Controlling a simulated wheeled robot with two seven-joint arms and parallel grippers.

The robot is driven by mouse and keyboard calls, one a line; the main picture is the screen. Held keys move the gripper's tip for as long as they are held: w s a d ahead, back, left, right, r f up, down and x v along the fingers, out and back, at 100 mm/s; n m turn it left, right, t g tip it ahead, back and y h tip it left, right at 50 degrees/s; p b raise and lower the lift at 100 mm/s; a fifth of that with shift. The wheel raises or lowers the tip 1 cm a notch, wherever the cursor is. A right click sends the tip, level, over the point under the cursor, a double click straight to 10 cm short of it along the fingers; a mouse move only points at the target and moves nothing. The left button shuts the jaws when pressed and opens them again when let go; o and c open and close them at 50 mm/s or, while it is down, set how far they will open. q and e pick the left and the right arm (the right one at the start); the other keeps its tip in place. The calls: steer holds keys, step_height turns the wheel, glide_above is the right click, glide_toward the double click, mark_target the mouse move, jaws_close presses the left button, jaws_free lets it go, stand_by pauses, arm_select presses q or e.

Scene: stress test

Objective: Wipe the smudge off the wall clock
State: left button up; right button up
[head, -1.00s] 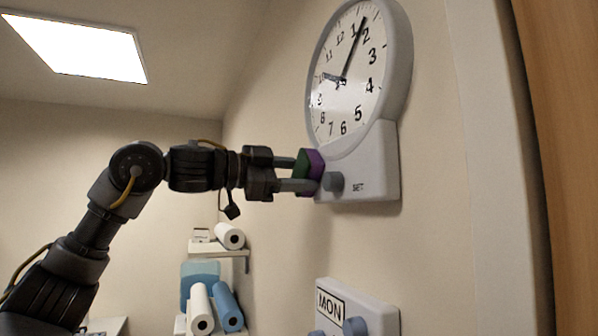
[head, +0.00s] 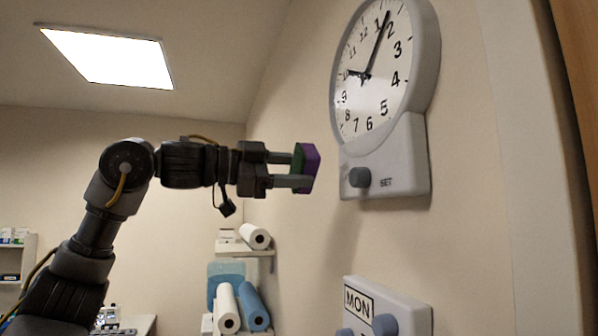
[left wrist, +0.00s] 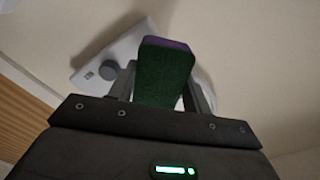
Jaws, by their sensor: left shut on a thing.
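The white-faced wall clock (head: 376,98) hangs on the wall at upper right in the head view, its top cut off. Its grey lower housing carries a round knob (head: 359,177) marked SET. I cannot make out a smudge on the face. My left gripper (head: 300,168) is shut on a green and purple sponge (head: 312,168), left of the housing with a visible gap. In the left wrist view the sponge (left wrist: 163,75) hides part of the clock's housing (left wrist: 125,47) behind it. My right gripper is not in view.
A wall box marked MON (head: 390,310) with knobs is below the clock. A shelf with paper rolls (head: 240,305) stands behind, in the lower middle. A brown wooden edge (head: 575,60) is at far right. The wall between clock and MON box is bare.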

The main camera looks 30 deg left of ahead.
mark_target(313, 172)
arm_select(q)
steer(key=shift+v, duration=1.65)
steer(key=shift+w+d, duration=0.15)
steer(key=shift+w, duration=0.05)
steer(key=p+x, duration=0.1)
steer(key=x, duration=0.4)
steer(key=shift+w+d+f, duration=0.1)
steer(key=shift+w+d, duration=0.05)
steer(key=shift+w, duration=0.15)
steer(key=shift+w+d, duration=0.3)
steer(key=shift+w, duration=0.1)
steer(key=shift+x, duration=1.05)
